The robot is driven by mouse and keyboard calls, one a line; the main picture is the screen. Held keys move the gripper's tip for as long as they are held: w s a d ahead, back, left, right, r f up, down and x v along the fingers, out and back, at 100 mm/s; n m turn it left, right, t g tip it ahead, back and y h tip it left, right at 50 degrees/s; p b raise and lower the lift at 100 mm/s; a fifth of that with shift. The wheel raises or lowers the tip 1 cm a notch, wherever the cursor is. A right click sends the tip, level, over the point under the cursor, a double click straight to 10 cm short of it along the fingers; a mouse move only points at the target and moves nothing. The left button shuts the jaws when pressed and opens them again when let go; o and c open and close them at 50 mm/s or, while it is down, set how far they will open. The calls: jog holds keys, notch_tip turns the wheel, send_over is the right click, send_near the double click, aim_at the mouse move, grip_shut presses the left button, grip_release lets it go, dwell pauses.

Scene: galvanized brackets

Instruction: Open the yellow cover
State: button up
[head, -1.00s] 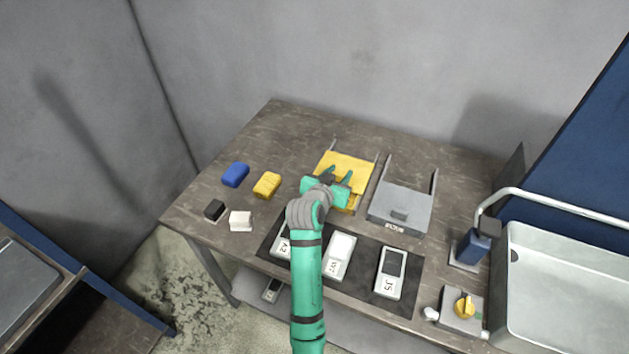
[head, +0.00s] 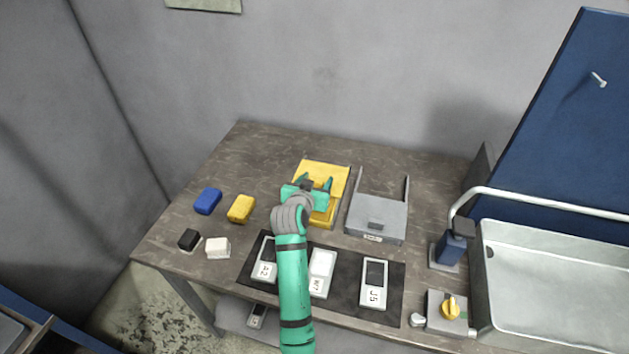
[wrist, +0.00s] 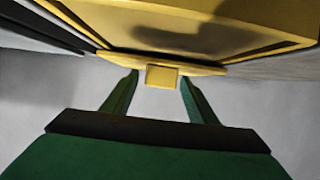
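My gripper (head: 314,183) is in front of the cover, over the base, and hides part of both. In the wrist view its green fingers (wrist: 160,75) are spread, one on each side of the tab, with visible gaps. It holds nothing.
A grey box with a shut lid (head: 376,218) stands close on the right. Labelled devices lie on a black mat (head: 343,284) in front. Blue (head: 208,201) and yellow (head: 241,209) blocks are at left.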

jog(key=v, duration=1)
jog(key=shift+s+a, duration=0.1)
jog(key=shift+s, duration=0.3)
jog(key=shift+w, duration=0.1)
